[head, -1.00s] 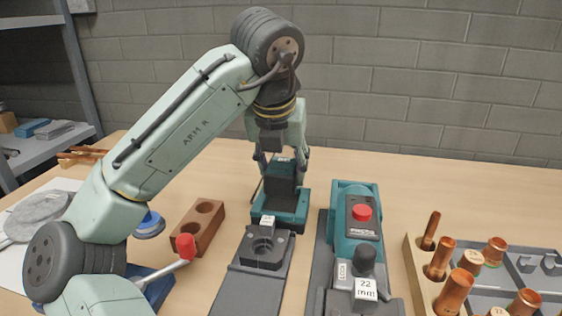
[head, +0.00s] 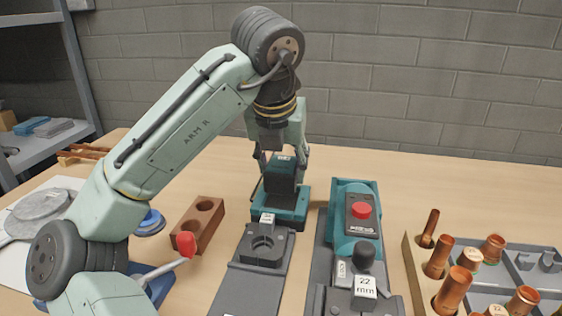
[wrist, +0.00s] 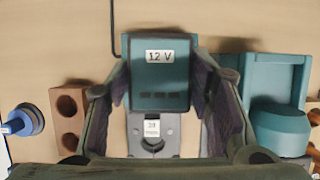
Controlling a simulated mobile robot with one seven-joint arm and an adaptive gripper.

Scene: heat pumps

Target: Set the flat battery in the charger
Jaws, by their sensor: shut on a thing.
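The battery (head: 281,180) is a dark block with a teal top and stands upright at the charger (head: 296,216), a teal base at the middle of the bench. In the wrist view the battery's teal top (wrist: 160,85) faces me with a "12 V" label. My gripper (head: 281,158) points down from above and is shut on the battery, one finger on each side. The battery's lower end meets the charger in the head view; I cannot tell whether it is fully seated. The battery hides most of the charger in the wrist view.
A dark jaw block (head: 262,246) on a grey rail lies in front of the charger. A teal press tool (head: 354,215) with a red button stands to the right. A brown two-hole block (head: 197,224) is to the left. Copper fittings (head: 457,285) fill a tray at far right.

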